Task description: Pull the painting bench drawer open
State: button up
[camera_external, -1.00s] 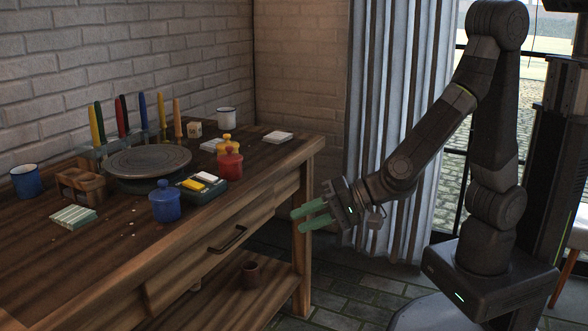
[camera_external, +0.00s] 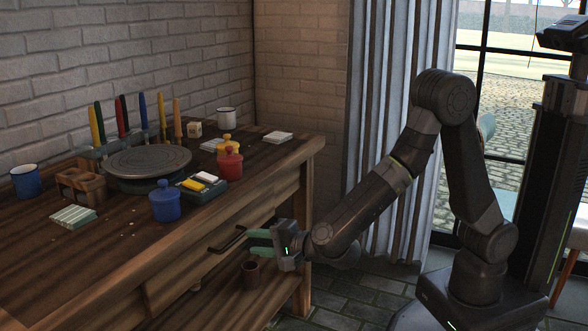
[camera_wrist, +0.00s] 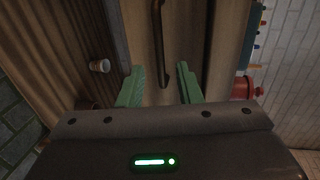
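The painting bench (camera_external: 85,262) is a dark wooden table with a drawer (camera_external: 190,268) in its front. The drawer looks shut. Its dark bar handle (camera_external: 228,240) is on the drawer front. My gripper (camera_external: 249,242) is in front of the drawer, close to the handle's right end. In the wrist view the green fingers of my gripper (camera_wrist: 160,85) are apart, and the handle (camera_wrist: 160,45) runs between them, its near end just ahead of the fingertips. Nothing is seen gripped. I cannot tell whether a finger touches the handle or the drawer front.
A brown cup (camera_external: 251,273) stands on the lower shelf (camera_external: 225,305), below my gripper. The bench top holds a turntable (camera_external: 147,161), blue pot (camera_external: 165,203), red pot (camera_external: 230,164), brushes and other small things. The bench's right front leg (camera_external: 303,270) is beside my wrist.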

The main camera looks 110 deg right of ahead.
aim_at(237, 240)
jog(key=x, duration=0.5)
jog(key=shift+w+d+b, duration=0.2)
jog(key=shift+w+b, duration=0.05)
jog(key=shift+b, duration=0.15)
grip_shut()
